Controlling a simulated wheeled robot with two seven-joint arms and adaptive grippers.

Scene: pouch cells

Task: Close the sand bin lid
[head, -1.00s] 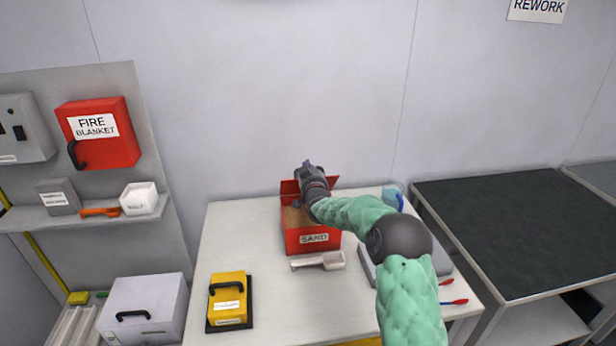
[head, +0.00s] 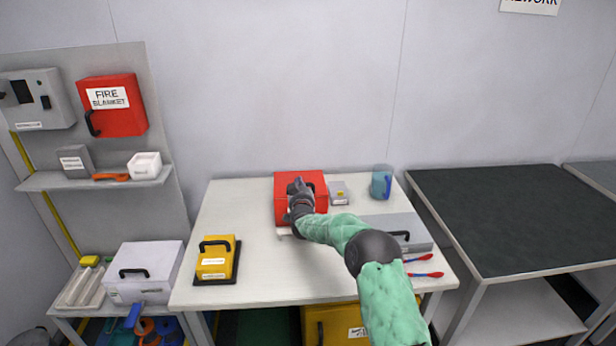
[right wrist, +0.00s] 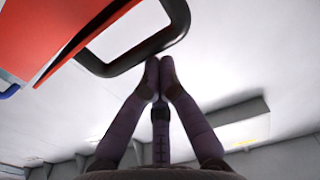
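The red sand bin (head: 286,215) stands at the back middle of the white table. Its red lid (head: 285,184) lies down over the top, and no sand shows; I cannot tell if it is fully flush. The lid's black handle (right wrist: 100,68) shows in the right wrist view. My right gripper (head: 294,190) is at the bin, over its lid and front. In the right wrist view the fingertips (right wrist: 160,64) are together, close by the handle, with nothing visible between them. My wrist hides part of the bin's front. My left gripper is out of view.
A small grey box (head: 339,194) and a blue cup (head: 381,182) stand right of the bin. A grey case (head: 408,228) and red-handled tools (head: 425,274) lie under and beside my right arm. A yellow block (head: 215,261) sits at left.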

